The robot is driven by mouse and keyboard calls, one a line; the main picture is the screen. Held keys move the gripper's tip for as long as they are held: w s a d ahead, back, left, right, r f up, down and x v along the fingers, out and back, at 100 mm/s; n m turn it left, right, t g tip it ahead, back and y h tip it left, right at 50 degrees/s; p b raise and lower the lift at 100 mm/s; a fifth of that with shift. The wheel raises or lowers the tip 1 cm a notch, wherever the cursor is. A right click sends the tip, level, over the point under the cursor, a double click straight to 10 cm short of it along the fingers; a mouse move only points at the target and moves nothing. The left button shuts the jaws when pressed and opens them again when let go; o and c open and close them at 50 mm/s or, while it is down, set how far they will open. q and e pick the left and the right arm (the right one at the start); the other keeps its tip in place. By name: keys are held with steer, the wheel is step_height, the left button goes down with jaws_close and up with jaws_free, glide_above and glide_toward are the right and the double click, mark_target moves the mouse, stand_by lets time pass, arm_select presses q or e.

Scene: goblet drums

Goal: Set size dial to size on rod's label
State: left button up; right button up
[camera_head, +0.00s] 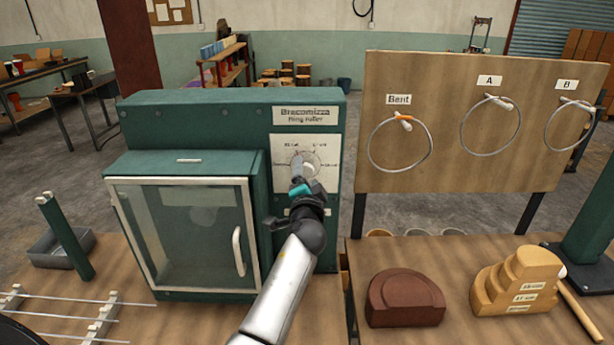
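The size dial (311,162) is a pale round knob on the white scale plate of the green ring roller (200,115). Small size marks surround it, too small to read surely.
The roller's glass door (185,235) is closed. A board (450,75) at the right holds rings marked Bent, A and B. A brown block (403,298) and stepped wooden forms (515,285) stand on the right bench. A grey tray (50,252) is at left.

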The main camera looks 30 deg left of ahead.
arm_select(q)
steer(key=shift+s+d+f, duration=0.1)
steer(key=shift+s+d, duration=0.15)
steer(key=shift+s, duration=0.15)
steer(key=b+v, duration=0.1)
steer(key=v, duration=1.3)
steer(key=shift+d, duration=0.15)
steer(key=shift+s, duration=0.1)
